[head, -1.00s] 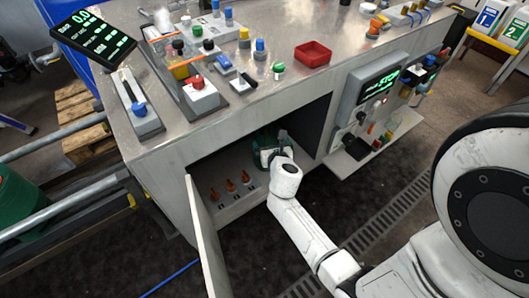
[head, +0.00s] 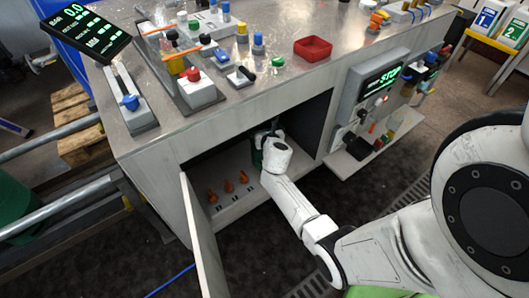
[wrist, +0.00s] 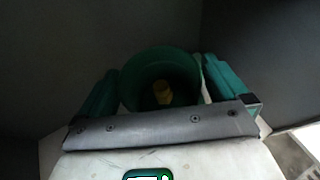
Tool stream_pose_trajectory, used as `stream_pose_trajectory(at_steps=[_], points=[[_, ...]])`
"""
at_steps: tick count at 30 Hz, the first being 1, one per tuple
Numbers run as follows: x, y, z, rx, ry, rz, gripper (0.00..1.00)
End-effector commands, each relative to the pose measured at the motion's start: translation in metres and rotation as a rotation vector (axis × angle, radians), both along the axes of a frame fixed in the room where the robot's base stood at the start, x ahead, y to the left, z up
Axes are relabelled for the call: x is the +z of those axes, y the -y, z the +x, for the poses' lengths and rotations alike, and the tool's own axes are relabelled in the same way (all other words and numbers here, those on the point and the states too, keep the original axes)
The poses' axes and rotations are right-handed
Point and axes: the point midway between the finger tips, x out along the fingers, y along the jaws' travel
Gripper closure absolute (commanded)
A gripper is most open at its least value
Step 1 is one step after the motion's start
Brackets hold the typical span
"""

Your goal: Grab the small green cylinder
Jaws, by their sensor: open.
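The green cylinder (wrist: 160,72) shows in the wrist view as a dark green, round, open-topped shape with something yellow inside it. My gripper (wrist: 161,88) is open. One green-padded finger is on the cylinder's left and the other on its right. I cannot tell whether they touch it. In the head view, my gripper (head: 268,138) is inside the open cabinet under the bench. The wrist hides most of what is there, and only a little dark green shows beside it.
The cabinet door (head: 203,235) hangs open at the left of the opening. Several orange switches (head: 229,186) stand on the cabinet floor, left of my wrist. Dark cabinet walls are close around my gripper. A control box (head: 375,88) and a shelf (head: 353,158) are to the right.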

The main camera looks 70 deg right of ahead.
Motion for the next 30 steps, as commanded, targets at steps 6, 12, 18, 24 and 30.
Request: stream_pose_trajectory(at_steps=[6,12,18,24,30], points=[[0.0002,-0.0004,-0.0003,0.000,0.001,0.001,0.11],[0.0001,-0.0004,-0.0004,0.000,0.001,0.001,0.30],[0.0001,-0.0005,-0.0005,0.000,0.000,0.001,0.49],[0.0000,-0.0006,-0.0005,0.000,0.000,0.001,0.68],[-0.0001,-0.0005,-0.0006,0.000,0.000,0.001,0.87]])
